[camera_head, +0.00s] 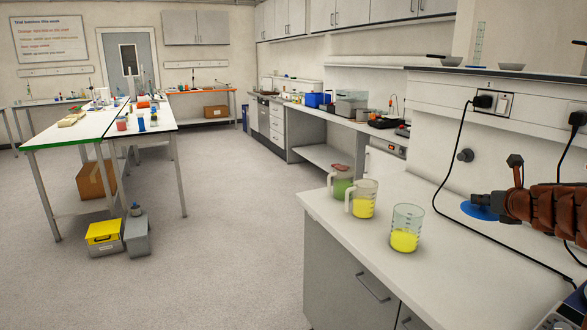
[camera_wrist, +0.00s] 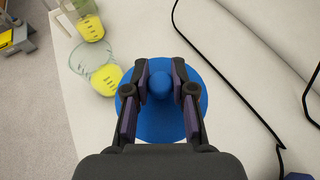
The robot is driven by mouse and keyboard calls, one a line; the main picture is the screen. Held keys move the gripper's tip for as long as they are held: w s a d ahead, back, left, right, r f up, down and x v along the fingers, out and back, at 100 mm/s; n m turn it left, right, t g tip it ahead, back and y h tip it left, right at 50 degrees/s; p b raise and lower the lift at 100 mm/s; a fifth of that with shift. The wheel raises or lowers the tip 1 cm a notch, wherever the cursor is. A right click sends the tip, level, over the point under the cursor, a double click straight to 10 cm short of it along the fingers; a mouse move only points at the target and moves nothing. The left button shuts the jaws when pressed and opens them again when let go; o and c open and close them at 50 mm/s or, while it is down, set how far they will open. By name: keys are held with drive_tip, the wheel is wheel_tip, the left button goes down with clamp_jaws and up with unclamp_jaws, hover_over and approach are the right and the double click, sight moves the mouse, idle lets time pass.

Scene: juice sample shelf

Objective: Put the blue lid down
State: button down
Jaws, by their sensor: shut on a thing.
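The blue lid (camera_wrist: 163,110) is a round disc with a ball-shaped knob. My gripper (camera_wrist: 160,84) is shut on the knob, one finger on each side. In the head view the lid (camera_head: 479,210) is at the right, over the white counter near the wall, and my gripper (camera_head: 487,203) reaches it from the right. I cannot tell whether the lid touches the counter or is just above it.
The front of the counter (camera_head: 450,275) is clear.

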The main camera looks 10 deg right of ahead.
drive_tip(key=w+a+f, duration=0.2)
drive_tip(key=a+f, duration=0.1)
drive_tip(key=a, duration=1)
drive_tip(key=w+a+f+h, duration=0.1)
drive_tip(key=a+f, duration=0.3)
drive_tip(key=a, duration=0.9)
drive_tip(key=w+a+f+m, duration=0.1)
drive_tip(key=w+a+f, duration=0.2)
drive_tip(key=a, duration=1.1)
drive_tip(key=shift+f, duration=0.6)
